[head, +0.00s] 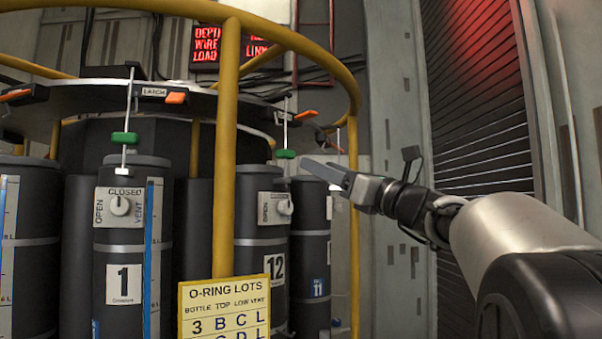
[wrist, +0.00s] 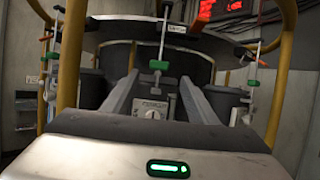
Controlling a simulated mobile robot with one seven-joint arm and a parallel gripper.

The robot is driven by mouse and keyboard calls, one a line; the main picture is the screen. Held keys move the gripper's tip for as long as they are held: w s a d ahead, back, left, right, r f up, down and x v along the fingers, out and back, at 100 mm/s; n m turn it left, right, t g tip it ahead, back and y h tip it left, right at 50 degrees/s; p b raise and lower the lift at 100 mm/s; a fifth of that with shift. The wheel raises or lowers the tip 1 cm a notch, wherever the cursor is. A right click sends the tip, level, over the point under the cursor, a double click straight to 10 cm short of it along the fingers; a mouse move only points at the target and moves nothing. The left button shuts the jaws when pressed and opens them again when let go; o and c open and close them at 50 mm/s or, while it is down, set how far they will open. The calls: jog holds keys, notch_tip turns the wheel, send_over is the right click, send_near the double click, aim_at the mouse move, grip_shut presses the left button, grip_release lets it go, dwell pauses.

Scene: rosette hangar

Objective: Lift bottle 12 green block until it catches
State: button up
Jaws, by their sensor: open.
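Bottle 12 (head: 262,250) is a dark cylinder with a white number label, partly hidden by a yellow post. Its green block (head: 285,154) sits on a thin upright rod above the bottle's top. My gripper (head: 312,165) is just right of the block, at nearly its height, with a small gap showing. In the wrist view, my gripper's two fingers (wrist: 159,82) are open and apart with nothing between them. A green block (wrist: 159,65) on a rod shows beyond the tips, roughly centred between them. I cannot tell the exact depth gap.
Bottle 1 (head: 123,250) stands left with its own green block (head: 124,138). A yellow post (head: 226,150) and curved rail (head: 310,48) frame the rack. Orange latch tabs (head: 306,113) line the upper ring. An O-ring lots sign (head: 223,308) is in front.

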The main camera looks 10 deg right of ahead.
jog(key=shift+p+x, duration=3.2)
jog(key=shift+x, duration=2.15)
jog(key=shift+w+a+r, duration=0.1)
jog(key=shift+w+a, duration=0.1)
jog(key=shift+w, duration=0.05)
jog(key=c, duration=1.3)
jog(key=shift+o, duration=0.2)
notch_tip(320, 180, up, 9)
jog(key=p, duration=0.6)
send_over(290, 153)
jog(key=shift+s+r, duration=0.15)
jog(key=shift+r, duration=0.05)
jog(key=o, duration=1.3)
jog(key=shift+f, duration=0.1)
jog(key=shift+c, duration=0.2)
jog(key=shift+d+f+b, duration=0.1)
jog(key=shift+b, duration=0.25)
